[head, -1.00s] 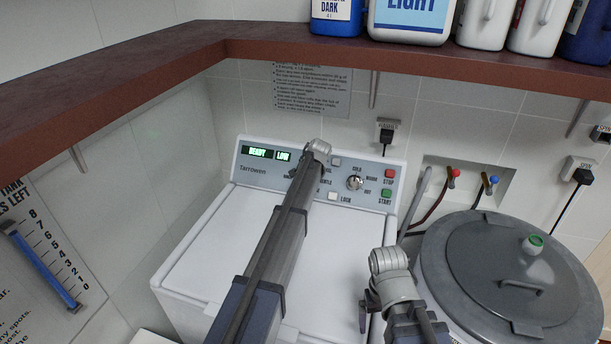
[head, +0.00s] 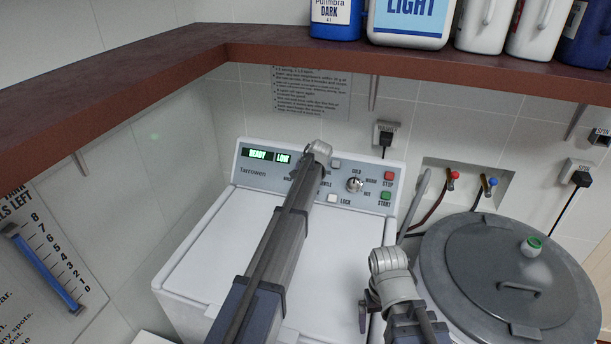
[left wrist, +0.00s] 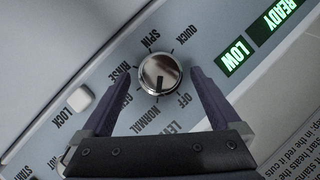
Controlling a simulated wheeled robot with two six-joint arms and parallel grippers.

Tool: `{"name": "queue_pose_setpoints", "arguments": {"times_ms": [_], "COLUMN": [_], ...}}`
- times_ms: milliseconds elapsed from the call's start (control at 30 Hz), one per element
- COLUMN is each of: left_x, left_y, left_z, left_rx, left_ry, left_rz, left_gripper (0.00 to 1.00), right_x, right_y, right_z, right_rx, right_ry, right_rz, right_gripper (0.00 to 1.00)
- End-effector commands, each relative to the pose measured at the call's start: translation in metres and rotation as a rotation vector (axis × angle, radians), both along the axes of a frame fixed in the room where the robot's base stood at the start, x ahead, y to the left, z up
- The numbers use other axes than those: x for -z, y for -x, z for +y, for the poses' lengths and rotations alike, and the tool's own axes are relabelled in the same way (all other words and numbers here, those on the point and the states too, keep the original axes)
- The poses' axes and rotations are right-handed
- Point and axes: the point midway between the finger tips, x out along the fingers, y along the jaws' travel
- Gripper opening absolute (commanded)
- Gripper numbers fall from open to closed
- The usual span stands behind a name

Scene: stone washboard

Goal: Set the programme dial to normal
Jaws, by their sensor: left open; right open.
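The programme dial (left wrist: 160,75) is a round silver knob with a dark pointer mark, ringed by labels such as QUICK, SPIN, RINSE, NORMAL and OFF. Its mark points down in the left wrist view, roughly between OFF and NORMAL; I cannot tell exactly where. My left gripper (left wrist: 161,78) is open, one finger on each side of the dial; I cannot tell whether they touch it. In the head view my left arm hides the dial on the washer's control panel (head: 258,173). My right gripper (head: 368,306) is open and empty over the washer's front right.
A second silver knob (head: 355,184) with temperature labels sits right of my left arm, near the red STOP (head: 388,176) and green START (head: 386,196) buttons. A grey lidded drum (head: 500,265) stands at right. A brown shelf (head: 400,60) with bottles overhangs the panel.

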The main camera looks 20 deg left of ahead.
Motion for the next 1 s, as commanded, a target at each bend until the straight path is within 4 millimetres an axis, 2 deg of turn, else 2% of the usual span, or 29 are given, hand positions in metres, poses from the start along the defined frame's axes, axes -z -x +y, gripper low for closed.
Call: {"name": "queue_pose_setpoints", "arguments": {"times_ms": [33,400,1000], "left_x": [-0.010,-0.051,-0.047], "left_y": [0.004,0.029,0.029], "left_z": [-0.002,-0.019,-0.020], "left_rx": [0.000,0.001,0.000], "left_ry": [0.000,0.000,0.000], "left_rz": [0.000,0.001,0.000], "left_gripper": [0.97,0.97,0.97], "right_x": [-0.010,-0.051,-0.047], "right_y": [0.000,0.000,0.000], "right_z": [0.000,0.000,0.000], "right_rx": [0.000,-0.002,-0.002], "right_ry": [0.000,0.000,0.000], "right_rz": [0.000,0.000,0.000], "right_gripper": [0.97,0.97,0.97]}}
